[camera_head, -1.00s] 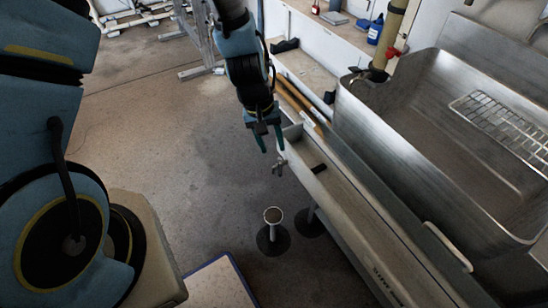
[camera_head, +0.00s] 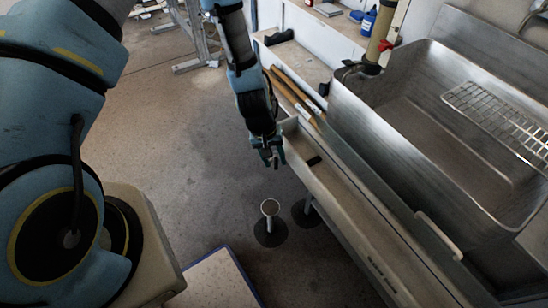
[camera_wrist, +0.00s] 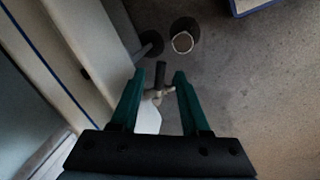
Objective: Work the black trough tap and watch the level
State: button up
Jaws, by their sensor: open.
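My gripper (camera_head: 271,157) is open at the outer left side of the long pale trough (camera_head: 345,205). In the wrist view, my gripper's two green fingers (camera_wrist: 157,76) stand apart with a small metal tap between them. The tap's black lever (camera_wrist: 160,74) lies between the fingertips, with a visible gap on both sides. The tap's pale metal body (camera_wrist: 157,95) is just below it in the picture. In the head view my gripper mostly hides the tap. I cannot make out a liquid level in the trough.
A steel sink (camera_head: 395,125) with a wire rack (camera_head: 495,115) is at the right. A blue-edged platform (camera_head: 215,285) lies at the bottom.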

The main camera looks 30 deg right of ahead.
jog(key=shift+c, duration=0.2)
grip_shut()
dwell(0.5)
jog(key=shift+s+d+n+b, duration=0.15)
jog(key=shift+d+n+b, duration=0.05)
jog(key=shift+n, duration=0.4)
jog(key=shift+s+d+n+b, duration=0.15)
jog(key=shift+n+b, duration=0.05)
jog(key=shift+n, duration=0.4)
jog(key=shift+s+d+n+t, duration=0.1)
jog(key=shift+d+n+t, duration=0.2)
jog(key=shift+n, duration=0.55)
jog(key=shift+d+n+t, duration=0.2)
jog(key=shift+d+n, duration=0.05)
jog(key=shift+n, duration=0.6)
jog(key=shift+o, duration=0.2)
grip_release()
